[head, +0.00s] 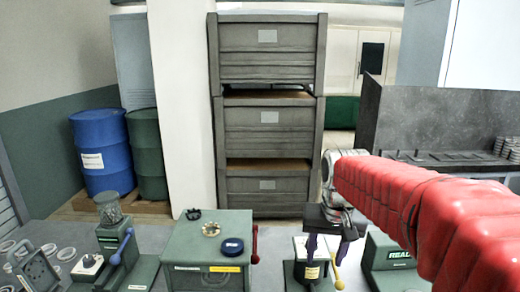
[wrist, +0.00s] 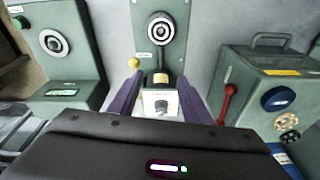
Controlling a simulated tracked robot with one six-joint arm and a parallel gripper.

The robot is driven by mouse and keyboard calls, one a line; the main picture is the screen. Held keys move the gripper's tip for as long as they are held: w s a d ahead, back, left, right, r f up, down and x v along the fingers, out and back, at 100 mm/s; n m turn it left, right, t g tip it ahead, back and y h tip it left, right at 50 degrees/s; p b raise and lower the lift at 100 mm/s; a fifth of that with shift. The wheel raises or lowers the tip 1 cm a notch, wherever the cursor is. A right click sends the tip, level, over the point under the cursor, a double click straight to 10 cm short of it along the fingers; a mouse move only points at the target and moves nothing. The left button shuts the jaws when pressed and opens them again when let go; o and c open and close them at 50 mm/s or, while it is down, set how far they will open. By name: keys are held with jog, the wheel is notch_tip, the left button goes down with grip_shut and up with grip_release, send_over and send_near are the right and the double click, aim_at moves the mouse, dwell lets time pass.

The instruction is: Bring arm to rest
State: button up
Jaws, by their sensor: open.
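My arm, in a red sleeve, reaches in from the right of the head view. My gripper (head: 331,243) points down with its two purple fingers apart. In the wrist view my gripper (wrist: 160,101) is open, with nothing held between the fingers. Below and between the fingers is a green machine (wrist: 160,20) with a round dark-centred fitting and a white block with a dark knob (wrist: 160,103). A yellow-knobbed lever (wrist: 134,63) stands just left of it. In the head view this machine is partly hidden behind my gripper.
A green box (head: 205,252) with a red lever (head: 255,245) stands left of my gripper. On its top are a brass ring (head: 211,229), a dark ring (head: 193,214) and a blue disc (head: 232,246). Another green machine (head: 392,255) is close on the right. Stacked grey crates (head: 267,125) stand behind.

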jog(key=s+f+n+t, duration=0.1)
jog(key=s+f+t, duration=0.1)
jog(key=s, duration=1.8)
jog(key=shift+d+n+t, duration=0.15)
jog(key=shift+n+t, duration=0.25)
jog(key=shift+t, duration=0.3)
